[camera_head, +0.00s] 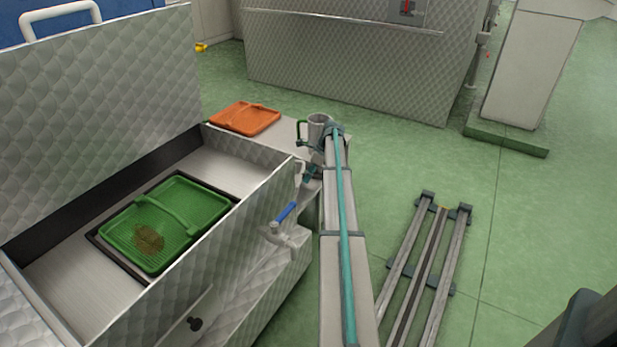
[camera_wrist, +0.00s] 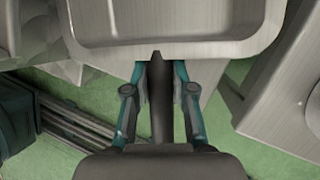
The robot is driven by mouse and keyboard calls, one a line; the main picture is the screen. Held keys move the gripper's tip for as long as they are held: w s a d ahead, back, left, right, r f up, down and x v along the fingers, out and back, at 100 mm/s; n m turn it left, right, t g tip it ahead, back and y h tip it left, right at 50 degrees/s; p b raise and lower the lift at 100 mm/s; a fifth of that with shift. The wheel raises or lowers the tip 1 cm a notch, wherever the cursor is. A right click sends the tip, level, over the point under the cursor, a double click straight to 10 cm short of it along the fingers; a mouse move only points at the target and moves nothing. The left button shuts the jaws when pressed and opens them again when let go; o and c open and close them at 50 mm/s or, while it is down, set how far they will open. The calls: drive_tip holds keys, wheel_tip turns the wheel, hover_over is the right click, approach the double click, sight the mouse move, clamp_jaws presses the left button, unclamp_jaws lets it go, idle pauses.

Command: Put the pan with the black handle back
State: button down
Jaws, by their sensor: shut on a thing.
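The pan (camera_wrist: 170,22) is a shallow light-metal pan with a raised rim, cut off by the top of the wrist view. Its black handle (camera_wrist: 159,105) runs back from the rim between the teal fingers of my gripper (camera_wrist: 159,75). The fingers are shut on this handle, one on each side. Green floor shows below the pan on both sides, so it appears held up. In the head view my arm reaches out to the side of the open metal chest (camera_head: 235,255). The pan cannot be made out clearly there.
Inside the chest lies a green tray (camera_head: 185,212) with a brown patch. An orange tray (camera_head: 245,117) lies on a low surface behind it. A blue-handled tap (camera_head: 286,213) sticks out from the chest's front.

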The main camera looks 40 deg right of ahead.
drive_tip(key=c, duration=1)
unclamp_jaws()
drive_tip(key=shift+o, duration=0.2)
drive_tip(key=p+v, duration=0.4)
drive_tip(key=v, duration=0.8)
drive_tip(key=shift+p, duration=0.3)
drive_tip(key=shift+a, duration=0.1)
